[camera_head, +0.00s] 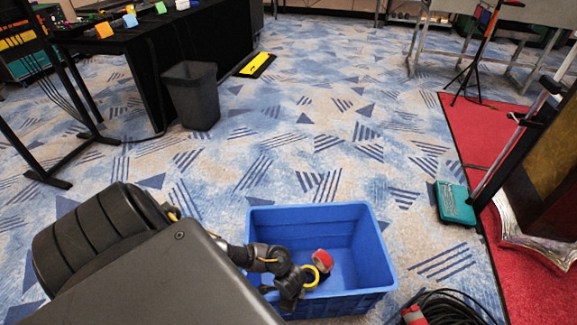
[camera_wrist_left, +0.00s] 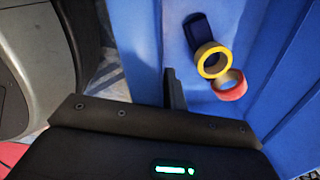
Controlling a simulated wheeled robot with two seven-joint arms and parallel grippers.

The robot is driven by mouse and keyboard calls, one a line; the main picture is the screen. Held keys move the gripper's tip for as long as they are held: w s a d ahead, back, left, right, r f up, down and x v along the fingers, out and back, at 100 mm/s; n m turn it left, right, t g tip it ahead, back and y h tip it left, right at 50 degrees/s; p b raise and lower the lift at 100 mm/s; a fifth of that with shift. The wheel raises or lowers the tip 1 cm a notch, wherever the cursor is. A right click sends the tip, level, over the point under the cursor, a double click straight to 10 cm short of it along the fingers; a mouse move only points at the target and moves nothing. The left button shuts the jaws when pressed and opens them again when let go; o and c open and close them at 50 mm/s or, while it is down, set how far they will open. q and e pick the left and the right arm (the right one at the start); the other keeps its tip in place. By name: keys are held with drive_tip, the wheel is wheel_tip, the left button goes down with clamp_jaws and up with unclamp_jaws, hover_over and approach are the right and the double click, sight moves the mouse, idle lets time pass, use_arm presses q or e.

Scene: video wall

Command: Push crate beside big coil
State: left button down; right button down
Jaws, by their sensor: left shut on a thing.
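The blue crate (camera_head: 365,243) stands on the carpet at the bottom middle of the head view and fills much of the left wrist view (camera_wrist_left: 283,103). My left gripper (camera_head: 287,289) is at its near left side, shut on the crate wall; one finger shows against the wall in the wrist view (camera_wrist_left: 175,90). The big coil (camera_head: 450,307) of black cable lies on the floor just right of the crate's near right corner, partly cut off by the frame. My right gripper is not in view.
A red tape roll (camera_head: 322,260) and a yellow roll (camera_head: 310,277) lie in the crate, with a dark blue item (camera_wrist_left: 196,27) by them. A teal box (camera_head: 455,203) stands at the red carpet's (camera_head: 455,130) edge. A black bin (camera_head: 191,95) stands farther back; patterned floor between is clear.

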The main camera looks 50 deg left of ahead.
use_arm(q)
drive_tip(key=shift+w+d, duration=0.2)
drive_tip(key=shift+d, duration=0.2)
